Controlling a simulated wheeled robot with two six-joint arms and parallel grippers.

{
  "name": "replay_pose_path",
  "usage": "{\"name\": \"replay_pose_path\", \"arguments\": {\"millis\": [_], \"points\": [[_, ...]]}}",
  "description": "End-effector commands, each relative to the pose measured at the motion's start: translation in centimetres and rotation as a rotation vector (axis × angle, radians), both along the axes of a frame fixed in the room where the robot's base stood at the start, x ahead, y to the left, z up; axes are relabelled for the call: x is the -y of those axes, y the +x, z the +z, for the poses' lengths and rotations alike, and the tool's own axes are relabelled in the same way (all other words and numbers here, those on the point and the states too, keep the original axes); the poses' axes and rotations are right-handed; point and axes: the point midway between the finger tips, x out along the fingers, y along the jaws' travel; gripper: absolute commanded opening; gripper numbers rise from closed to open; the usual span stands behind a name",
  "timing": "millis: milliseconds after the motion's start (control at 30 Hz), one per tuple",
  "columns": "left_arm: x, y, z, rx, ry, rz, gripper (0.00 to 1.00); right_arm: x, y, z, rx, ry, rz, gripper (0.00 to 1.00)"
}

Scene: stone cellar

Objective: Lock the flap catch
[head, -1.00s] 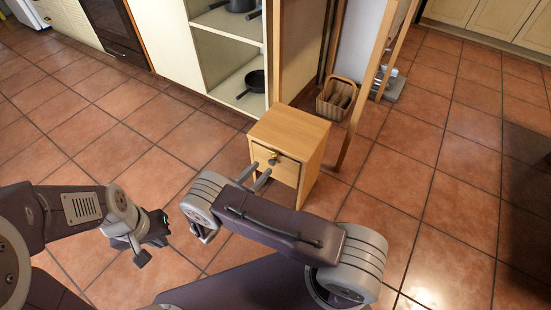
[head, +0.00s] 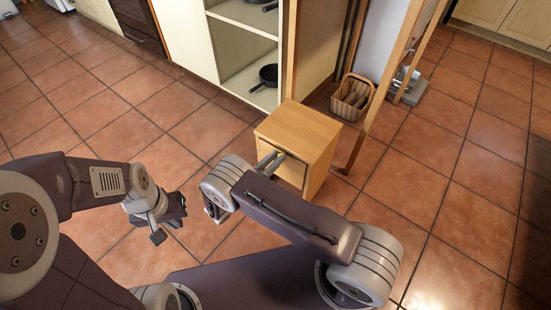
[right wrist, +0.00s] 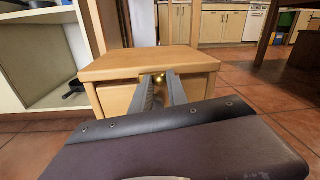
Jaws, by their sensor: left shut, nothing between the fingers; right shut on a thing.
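A small light-wood cabinet (head: 300,132) with a front flap stands on the floor at the middle of the head view. It also fills the centre of the right wrist view (right wrist: 150,62). My right gripper (head: 271,160) reaches its front and is shut on the brass flap catch (right wrist: 158,77). The fingers hide most of the catch, and its turn cannot be made out. My left gripper (head: 171,218) is shut and empty, apart from the cabinet, at the lower left.
An open cupboard (head: 240,60) with dark pans stands behind the cabinet. A wicker basket (head: 352,97) and wooden legs (head: 385,80) are behind it to the right. Tiled floor (head: 120,110) is clear to the left.

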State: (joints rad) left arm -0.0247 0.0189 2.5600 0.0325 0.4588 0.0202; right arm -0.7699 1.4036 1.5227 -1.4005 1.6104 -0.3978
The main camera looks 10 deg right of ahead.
Motion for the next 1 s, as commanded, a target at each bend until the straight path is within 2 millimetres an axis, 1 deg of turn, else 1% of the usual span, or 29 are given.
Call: {"name": "replay_pose_path", "arguments": {"millis": [267, 1000], "points": [[0.0, 0.0, 0.6, 0.0, 0.0, 0.0, 0.0, 0.0, 0.0, 0.2, -0.113, -0.096, 0.001, 0.0], [0.0, 0.0, 1.6, 0.0, 0.0, 0.0, 0.0, -0.2, 0.2, 0.5, -0.643, -0.549, 0.0, 0.0]]}}
